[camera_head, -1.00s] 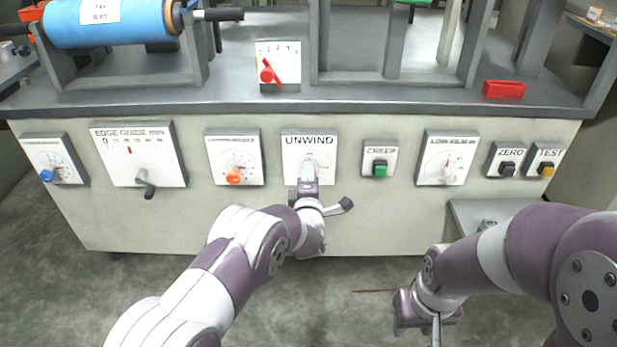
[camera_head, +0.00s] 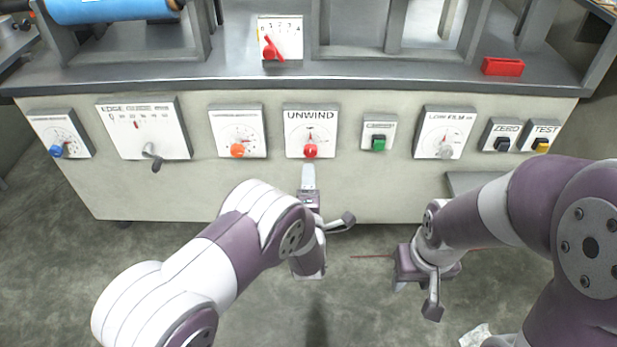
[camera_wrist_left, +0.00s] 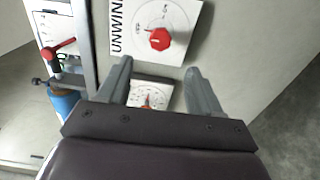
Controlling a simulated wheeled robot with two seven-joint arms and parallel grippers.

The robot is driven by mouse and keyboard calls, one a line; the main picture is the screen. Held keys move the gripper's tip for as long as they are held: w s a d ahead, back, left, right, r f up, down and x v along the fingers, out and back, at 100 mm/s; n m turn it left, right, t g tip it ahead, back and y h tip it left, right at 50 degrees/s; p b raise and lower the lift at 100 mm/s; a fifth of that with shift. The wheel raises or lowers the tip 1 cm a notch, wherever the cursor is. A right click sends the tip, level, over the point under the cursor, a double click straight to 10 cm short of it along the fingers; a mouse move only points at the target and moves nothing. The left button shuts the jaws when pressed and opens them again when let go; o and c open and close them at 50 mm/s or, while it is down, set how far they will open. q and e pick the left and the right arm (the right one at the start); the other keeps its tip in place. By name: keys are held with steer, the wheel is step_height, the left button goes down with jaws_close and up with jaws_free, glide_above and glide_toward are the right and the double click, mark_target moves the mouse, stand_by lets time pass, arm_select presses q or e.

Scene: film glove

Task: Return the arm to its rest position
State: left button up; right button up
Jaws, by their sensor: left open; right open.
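My left gripper (camera_head: 308,178) is in front of the machine's front panel, just below the UNWIND dial plate (camera_head: 297,131). The red UNWIND knob (camera_head: 310,151) is in plain view above the fingertips, apart from them. In the left wrist view the two fingers (camera_wrist_left: 158,88) are spread with nothing between them, and the red knob (camera_wrist_left: 160,39) shows beyond them. My right gripper (camera_head: 398,284) hangs low at the right, over the floor and pointing down; its fingers are mostly hidden by its own body.
The panel also carries an orange knob (camera_head: 237,151), a green button (camera_head: 378,143), a blue knob (camera_head: 55,151) and a black EDGE GUIDE lever (camera_head: 152,157). A red block (camera_head: 502,66) sits on the bench top. A grey ledge (camera_head: 475,183) juts out behind my right arm.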

arm_select(q)
steer(key=shift+s, duration=0.45)
